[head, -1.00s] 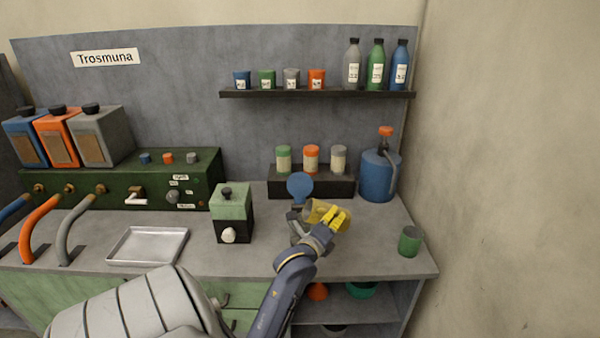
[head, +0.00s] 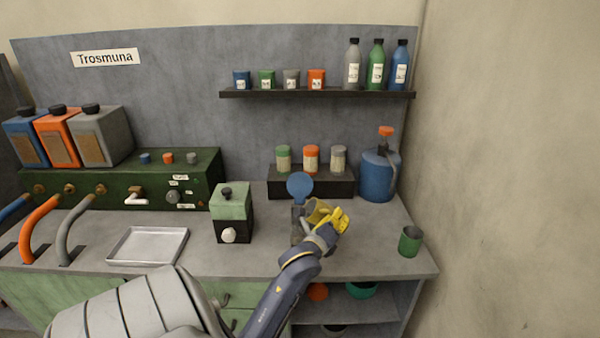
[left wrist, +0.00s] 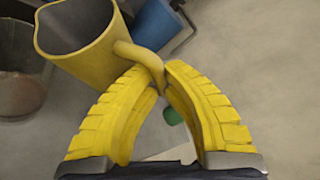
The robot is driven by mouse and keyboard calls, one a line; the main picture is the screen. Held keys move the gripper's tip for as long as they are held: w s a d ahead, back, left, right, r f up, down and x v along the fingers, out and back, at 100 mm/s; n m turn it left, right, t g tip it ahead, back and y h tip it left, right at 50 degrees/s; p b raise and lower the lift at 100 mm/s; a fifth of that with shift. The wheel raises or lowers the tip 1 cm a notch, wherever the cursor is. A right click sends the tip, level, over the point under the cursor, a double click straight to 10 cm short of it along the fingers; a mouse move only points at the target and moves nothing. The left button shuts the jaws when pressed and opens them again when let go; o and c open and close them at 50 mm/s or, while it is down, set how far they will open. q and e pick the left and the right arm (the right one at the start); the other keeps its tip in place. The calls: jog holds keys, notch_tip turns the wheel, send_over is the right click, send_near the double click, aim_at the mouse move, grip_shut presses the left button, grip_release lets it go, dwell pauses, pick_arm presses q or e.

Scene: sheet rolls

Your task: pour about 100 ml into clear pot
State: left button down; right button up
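My left gripper (head: 335,220) is shut on the handle of a yellow mug (head: 317,211), held above the right part of the counter. In the left wrist view the yellow fingers (left wrist: 160,75) meet at the handle, and the mug (left wrist: 82,52) hangs beyond them with its mouth open toward the upper left. No liquid shows inside it. A see-through container (left wrist: 18,75), seemingly the clear pot, stands just left of the mug in that view, with brownish colour low inside. My right gripper is not in view.
A blue round dial (head: 299,186) stands just behind the mug. A blue jug (head: 377,177) is at the back right and a green cup (head: 410,241) near the right edge. A green-black box (head: 232,214) and metal tray (head: 148,246) lie left.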

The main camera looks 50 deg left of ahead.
pick_arm(q)
jog(key=m+b, duration=0.1)
jog(key=w+m+g+b, duration=0.1)
jog(key=shift+w+d+r+m+g, duration=0.15)
jog(key=shift+w+r+m+g, duration=0.15)
jog(key=shift+m, duration=0.1)
jog(key=shift+w+d+f+m+g+y+b, duration=0.3)
jog(key=shift+w+f+m+g+b, duration=0.4)
jog(key=shift+f, duration=0.85)
jog(key=shift+w+d+f+m+g+y+b, duration=0.15)
jog(key=shift+w+d+f+m+g+b, duration=0.3)
jog(key=shift+w+f+m, duration=0.8)
jog(key=shift+w+d+f+m+g+y+b, duration=0.25)
jog(key=shift+w+f+m+g+b, duration=0.4)
jog(key=shift+f, duration=1.15)
notch_tip(320, 180, up, 7)
jog(key=shift+s+f, duration=0.1)
jog(key=shift+s, duration=0.1)
